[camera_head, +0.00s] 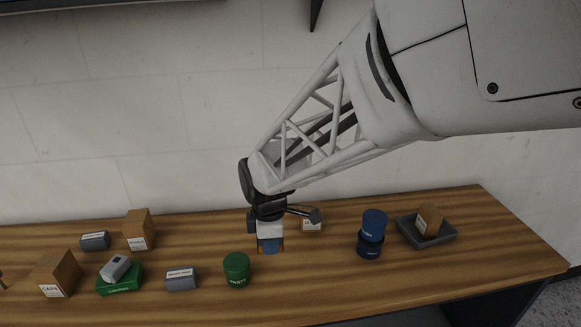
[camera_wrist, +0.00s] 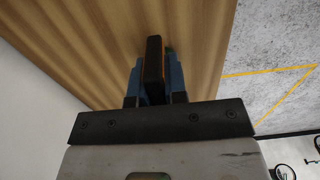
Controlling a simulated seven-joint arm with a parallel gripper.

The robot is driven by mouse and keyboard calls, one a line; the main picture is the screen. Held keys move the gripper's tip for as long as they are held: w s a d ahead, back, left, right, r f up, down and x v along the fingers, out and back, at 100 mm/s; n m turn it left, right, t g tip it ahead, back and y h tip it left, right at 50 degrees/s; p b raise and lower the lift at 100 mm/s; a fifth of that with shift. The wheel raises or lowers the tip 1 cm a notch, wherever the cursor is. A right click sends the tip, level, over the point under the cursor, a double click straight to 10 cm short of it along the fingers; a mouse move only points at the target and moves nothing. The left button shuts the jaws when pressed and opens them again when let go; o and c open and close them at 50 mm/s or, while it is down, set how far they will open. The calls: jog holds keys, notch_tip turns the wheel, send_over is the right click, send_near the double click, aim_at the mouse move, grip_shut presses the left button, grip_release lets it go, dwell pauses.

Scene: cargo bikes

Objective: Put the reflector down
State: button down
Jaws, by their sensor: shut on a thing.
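My gripper (camera_head: 269,246) is low over the middle of the table, pointing down. In the wrist view its two blue fingers (camera_wrist: 155,78) are shut on a dark, upright block with an orange edge, which I take as the reflector (camera_wrist: 153,58). In the head view the fingers hide most of it, and only orange slivers show at their sides. I cannot tell whether it touches the wooden table (camera_head: 330,285).
A green tin (camera_head: 236,269) stands just left in front of my gripper. A small labelled box (camera_head: 312,224) is close behind right. Stacked blue tins (camera_head: 371,235) and a grey tray (camera_head: 440,238) holding a brown box stand right. Several boxes and grey cases fill the left. The front middle is clear.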

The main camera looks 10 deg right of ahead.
notch_tip(320, 180, up, 5)
jog(key=shift+r, duration=0.1)
jog(key=w+d, duration=1.2)
send_over(347, 219)
notch_tip(347, 219, down, 5)
jog(key=shift+f, duration=0.2)
jog(key=shift+f, duration=3.1)
jog(key=shift+f, duration=0.1)
jog(key=shift+f, duration=1.8)
